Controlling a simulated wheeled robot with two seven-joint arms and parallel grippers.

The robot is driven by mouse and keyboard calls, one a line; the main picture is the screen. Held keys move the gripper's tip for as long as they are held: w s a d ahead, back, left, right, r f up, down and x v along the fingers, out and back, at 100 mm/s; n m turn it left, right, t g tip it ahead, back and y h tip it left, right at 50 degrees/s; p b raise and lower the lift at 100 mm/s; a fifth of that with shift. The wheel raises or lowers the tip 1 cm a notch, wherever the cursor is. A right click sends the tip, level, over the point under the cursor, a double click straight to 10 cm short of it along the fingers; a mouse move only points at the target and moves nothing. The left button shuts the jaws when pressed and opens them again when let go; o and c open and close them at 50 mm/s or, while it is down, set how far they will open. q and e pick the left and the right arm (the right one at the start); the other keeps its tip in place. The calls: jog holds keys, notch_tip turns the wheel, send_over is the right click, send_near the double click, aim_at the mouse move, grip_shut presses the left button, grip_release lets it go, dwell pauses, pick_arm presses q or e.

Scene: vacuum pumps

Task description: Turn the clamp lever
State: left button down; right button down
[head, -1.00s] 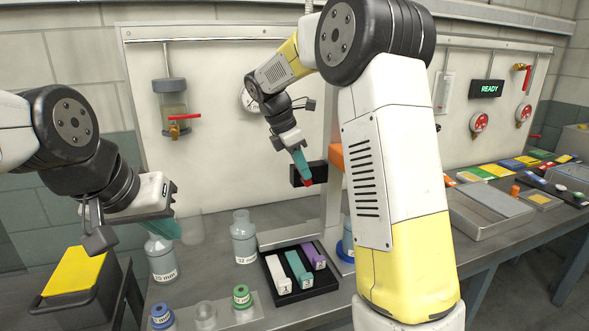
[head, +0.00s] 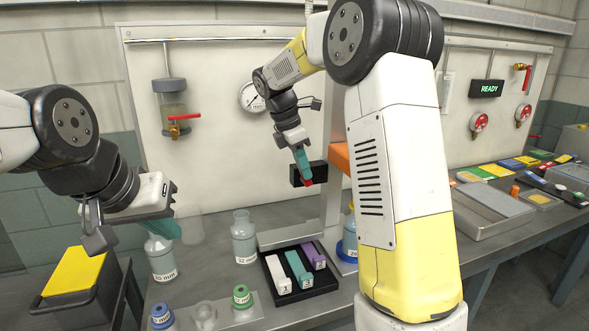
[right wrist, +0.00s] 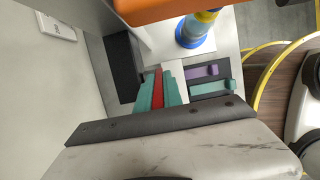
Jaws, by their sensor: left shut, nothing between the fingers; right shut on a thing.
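The red clamp lever (head: 308,182) shows at the front of a black block (head: 297,173) beside a white upright post. My right gripper (head: 303,168) reaches down to it with teal fingers and is shut on the lever. In the right wrist view the red lever (right wrist: 158,88) lies between the teal fingers, next to the black block (right wrist: 123,66). Part of the lever is hidden by the fingers. My left gripper (head: 166,229) is shut and empty, above a grey labelled bottle (head: 162,262) at the left.
A black tray (head: 306,290) with white, teal and purple labelled pieces lies below the right gripper. A second bottle (head: 244,240) stands left of it. An orange part (head: 339,157) is close to the right arm. A yellow-topped bin (head: 75,278) is at lower left.

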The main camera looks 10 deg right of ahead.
jog(key=shift+w+d+r+y, duration=0.15)
jog(key=shift+d+y, duration=0.4)
jog(key=shift+y, duration=0.45)
jog(key=shift+d+g+y, duration=0.15)
jog(key=shift+g+y, duration=0.25)
jog(key=shift+y, duration=0.4)
jog(key=c, duration=1.8)
grip_release()
jog(key=shift+o, duration=0.2)
notch_tip(320, 180, up, 8)
jog(key=shift+f, duration=0.1)
